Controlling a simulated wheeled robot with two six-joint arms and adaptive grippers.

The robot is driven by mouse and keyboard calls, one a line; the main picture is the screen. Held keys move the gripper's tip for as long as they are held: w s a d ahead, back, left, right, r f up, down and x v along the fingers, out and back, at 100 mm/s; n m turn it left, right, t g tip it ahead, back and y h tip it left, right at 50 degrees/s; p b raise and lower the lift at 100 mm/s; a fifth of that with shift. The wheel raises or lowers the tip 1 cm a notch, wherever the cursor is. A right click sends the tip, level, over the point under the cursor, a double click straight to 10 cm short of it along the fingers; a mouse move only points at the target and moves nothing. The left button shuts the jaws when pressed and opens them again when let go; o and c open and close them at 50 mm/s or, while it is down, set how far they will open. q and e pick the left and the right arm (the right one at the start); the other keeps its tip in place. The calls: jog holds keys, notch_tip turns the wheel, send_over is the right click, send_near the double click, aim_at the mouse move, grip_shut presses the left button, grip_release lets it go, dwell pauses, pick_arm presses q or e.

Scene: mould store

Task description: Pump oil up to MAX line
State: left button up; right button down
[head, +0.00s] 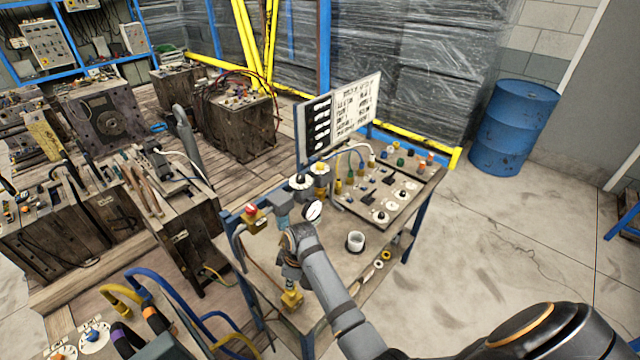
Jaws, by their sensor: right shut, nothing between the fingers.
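My right arm reaches in from the lower right over a small blue-framed bench (330,262). My right gripper (290,271) is shut and empty at the bench's left part, just above a yellow fitting (292,298); I cannot tell if they touch. Behind the wrist are a round white dial (313,211) and a blue-grey cylinder (281,206). A red knob on a yellow base (251,210) sits at the bench's back left corner. No MAX line or oil level is readable, and I cannot make out a pump lever. My left gripper is not in view.
A control panel (398,205) with knobs stands at the bench's back right, below a lettered board (338,115). A blue drum (513,127) is farther right.

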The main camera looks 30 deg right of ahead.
jog(key=shift+f+b, duration=0.35)
jog(key=shift+f, duration=0.65)
jog(key=shift+r+p, duration=0.55)
jog(key=shift+r, duration=0.95)
notch_tip(320, 180, up, 6)
